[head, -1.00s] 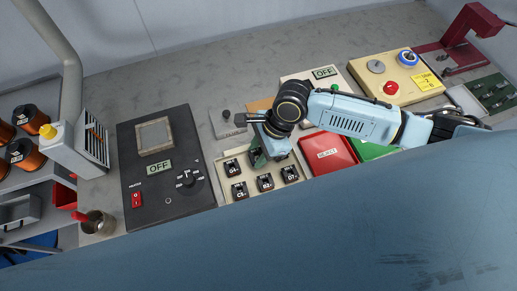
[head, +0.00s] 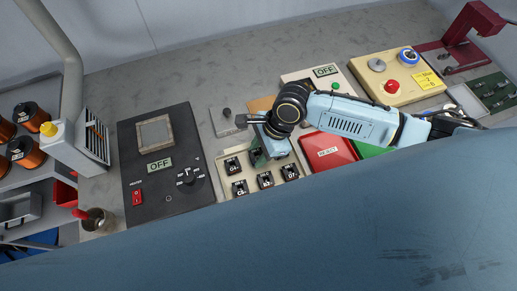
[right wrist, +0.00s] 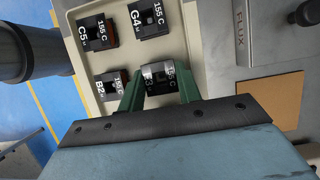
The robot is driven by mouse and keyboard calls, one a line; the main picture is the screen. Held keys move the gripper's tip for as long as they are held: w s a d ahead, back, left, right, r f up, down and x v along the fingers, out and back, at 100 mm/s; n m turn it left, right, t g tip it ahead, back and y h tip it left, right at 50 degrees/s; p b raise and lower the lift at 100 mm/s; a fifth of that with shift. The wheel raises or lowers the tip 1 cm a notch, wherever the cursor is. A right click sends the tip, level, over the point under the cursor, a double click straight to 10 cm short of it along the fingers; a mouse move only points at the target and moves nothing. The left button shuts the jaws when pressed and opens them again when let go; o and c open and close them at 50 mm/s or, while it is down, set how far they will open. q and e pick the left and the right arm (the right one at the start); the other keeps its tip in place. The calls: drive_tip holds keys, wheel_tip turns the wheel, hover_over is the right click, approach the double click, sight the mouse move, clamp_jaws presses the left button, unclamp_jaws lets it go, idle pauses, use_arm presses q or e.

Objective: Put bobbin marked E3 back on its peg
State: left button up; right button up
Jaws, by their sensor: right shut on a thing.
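My right gripper (right wrist: 159,93) reaches down over a pale tray (right wrist: 178,50) of small dark labelled bobbins. Its green fingers are shut on a bobbin (right wrist: 158,76) with a silvery top edge. That bobbin's label reads 155 C and its mark seems to end in 3; the first letter is not clear. I cannot tell whether it is seated or raised. Its peg is hidden. In the head view the right gripper (head: 259,155) is at the tray's back edge and hides the held bobbin. My left gripper is not in view.
Bobbins C5 (right wrist: 97,30), G4 (right wrist: 149,18) and B2 (right wrist: 112,84) stand close by. A black heater panel (head: 125,160) is left of the tray, a red REJECT bin (head: 328,150) right. A grey FLUX plate (right wrist: 241,35) and a brown pad (right wrist: 269,98) lie behind.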

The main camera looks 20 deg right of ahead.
drive_tip(key=shift+f, duration=0.5)
drive_tip(key=o, duration=1.1)
drive_tip(key=shift+r, duration=0.1)
drive_tip(key=p+v, duration=0.2)
drive_tip(key=v, duration=1.1)
drive_tip(key=shift+r, duration=0.1)
drive_tip(key=shift+s, duration=0.15)
